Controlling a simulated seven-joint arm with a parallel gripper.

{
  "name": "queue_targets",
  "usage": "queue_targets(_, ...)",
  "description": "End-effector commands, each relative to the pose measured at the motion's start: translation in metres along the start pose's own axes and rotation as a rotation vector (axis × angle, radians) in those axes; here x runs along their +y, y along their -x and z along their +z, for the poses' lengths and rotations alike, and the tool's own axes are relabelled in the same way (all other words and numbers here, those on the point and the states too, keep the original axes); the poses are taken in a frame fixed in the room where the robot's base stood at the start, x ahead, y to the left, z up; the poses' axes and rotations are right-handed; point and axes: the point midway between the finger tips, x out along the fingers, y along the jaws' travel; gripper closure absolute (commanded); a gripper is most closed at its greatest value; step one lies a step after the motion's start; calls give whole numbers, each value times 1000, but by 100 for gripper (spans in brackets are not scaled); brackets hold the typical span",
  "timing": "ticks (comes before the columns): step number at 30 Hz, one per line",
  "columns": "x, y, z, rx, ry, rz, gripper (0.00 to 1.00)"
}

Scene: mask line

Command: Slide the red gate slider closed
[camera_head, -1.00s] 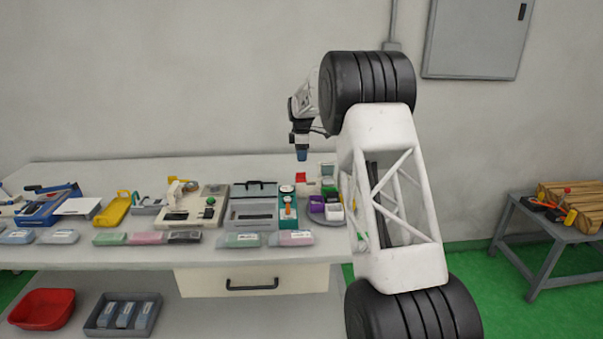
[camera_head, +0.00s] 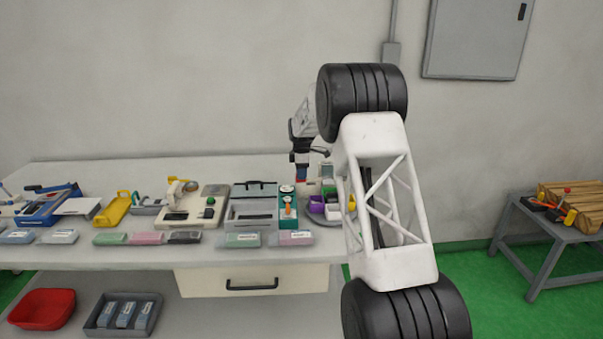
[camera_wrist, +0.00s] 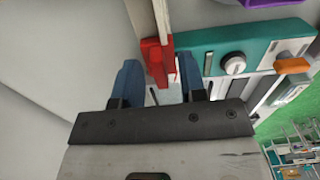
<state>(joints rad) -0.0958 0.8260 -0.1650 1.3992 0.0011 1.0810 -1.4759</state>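The red gate slider (camera_wrist: 156,62) shows in the wrist view as a red block just beyond my fingertips, beside a pale upright strip. My gripper (camera_wrist: 160,78) has its two blue fingers apart, with the block's lower part at the gap between them. The right finger overlaps the red part in the picture; I cannot tell whether they touch. In the head view my gripper (camera_head: 301,173) is low over the back of the bench, and the red slider is mostly hidden behind it.
A teal panel (camera_wrist: 225,45) with a white knob lies right of the slider in the wrist view. The wall is close behind.

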Motion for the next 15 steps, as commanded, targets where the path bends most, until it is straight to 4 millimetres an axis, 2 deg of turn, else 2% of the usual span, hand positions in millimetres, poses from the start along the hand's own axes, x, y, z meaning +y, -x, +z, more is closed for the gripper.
queue_targets(8,0,0,0,0,0,0,63)
queue_targets(15,0,0,0,0,0,0,100)
